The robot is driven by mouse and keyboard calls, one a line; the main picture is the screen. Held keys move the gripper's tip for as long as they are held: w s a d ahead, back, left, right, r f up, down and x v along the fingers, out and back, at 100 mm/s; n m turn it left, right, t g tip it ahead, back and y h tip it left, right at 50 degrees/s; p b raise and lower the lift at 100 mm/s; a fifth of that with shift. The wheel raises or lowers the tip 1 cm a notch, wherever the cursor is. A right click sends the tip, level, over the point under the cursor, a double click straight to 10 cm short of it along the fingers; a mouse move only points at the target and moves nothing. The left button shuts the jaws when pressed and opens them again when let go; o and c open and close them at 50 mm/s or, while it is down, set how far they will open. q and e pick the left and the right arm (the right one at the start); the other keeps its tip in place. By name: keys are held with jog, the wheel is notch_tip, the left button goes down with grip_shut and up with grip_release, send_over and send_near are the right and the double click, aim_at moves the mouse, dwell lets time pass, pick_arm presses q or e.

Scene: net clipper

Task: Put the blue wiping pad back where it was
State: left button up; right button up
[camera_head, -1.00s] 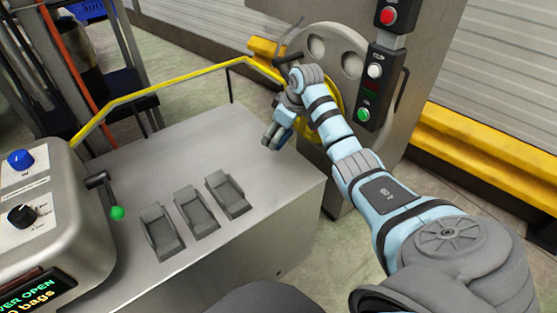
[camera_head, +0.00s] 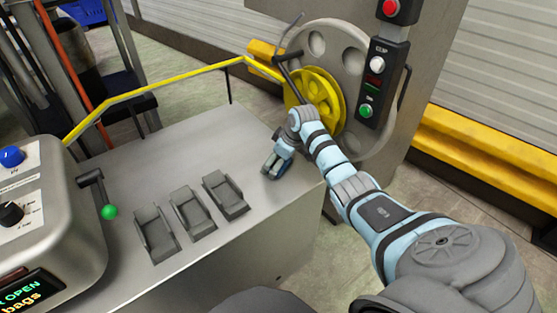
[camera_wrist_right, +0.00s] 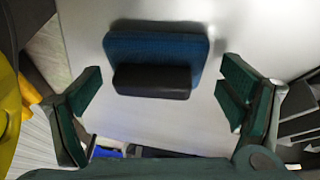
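The blue wiping pad (camera_wrist_right: 155,48) shows in the right wrist view as a blue rectangular block with a black handle (camera_wrist_right: 152,82). It appears to lie on the grey metal table top (camera_head: 190,155). My right gripper (camera_wrist_right: 160,90) is open, with one finger on each side of the pad and a gap between each finger and the pad. In the head view, the right gripper (camera_head: 271,172) is low at the table's far right corner, and it hides the pad there. My left gripper is not in view.
Three grey cradles (camera_head: 192,211) stand on the table's front part. A machine panel with a green-knobbed lever (camera_head: 109,212) is at left. A yellow rail (camera_head: 150,90) runs along the back. A yellow hub on a large grey wheel (camera_head: 318,92) and a button column (camera_head: 372,80) stand beyond the right gripper.

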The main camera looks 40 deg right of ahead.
jog(key=shift+s+r, duration=0.1)
jog(key=shift+r, duration=0.3)
jog(key=p+v, duration=0.4)
jog(key=v, duration=0.7)
jog(key=shift+s+r, duration=0.1)
